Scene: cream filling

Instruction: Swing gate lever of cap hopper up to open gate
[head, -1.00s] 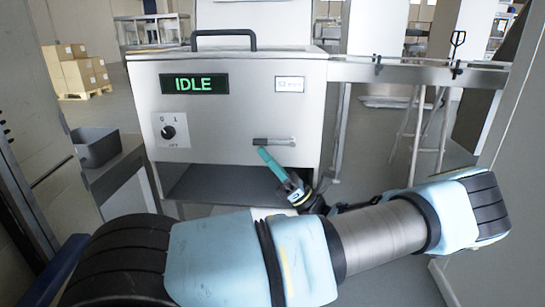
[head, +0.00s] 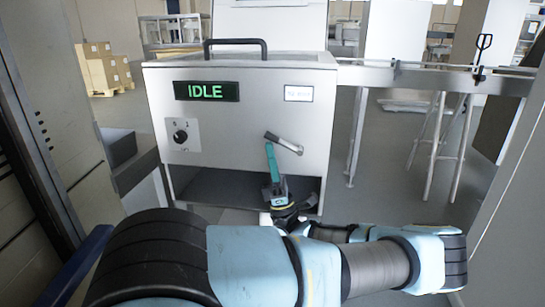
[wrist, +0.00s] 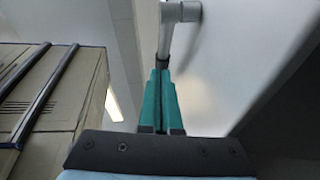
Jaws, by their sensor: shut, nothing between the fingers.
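The cap hopper (head: 240,122) is a grey metal box with a green IDLE display (head: 207,91) on its front. Its gate lever (head: 286,144) is a short metal bar with a dark grip. It slants, with the grip end up to the left and the pivot at the lower right. My gripper (head: 269,146) has teal fingers, shut and empty, just below the grip end. In the wrist view the fingertips (wrist: 160,71) are at the lever's dark grip (wrist: 163,77) and seem to touch it. The lever's metal bar (wrist: 167,42) runs to its pivot at the top.
A selector knob (head: 180,137) is on the left of the hopper's front. A dark open space (head: 215,192) lies under the front panel. A metal rail (head: 430,78) extends right from the hopper. Cardboard boxes (head: 103,66) stand at the far left.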

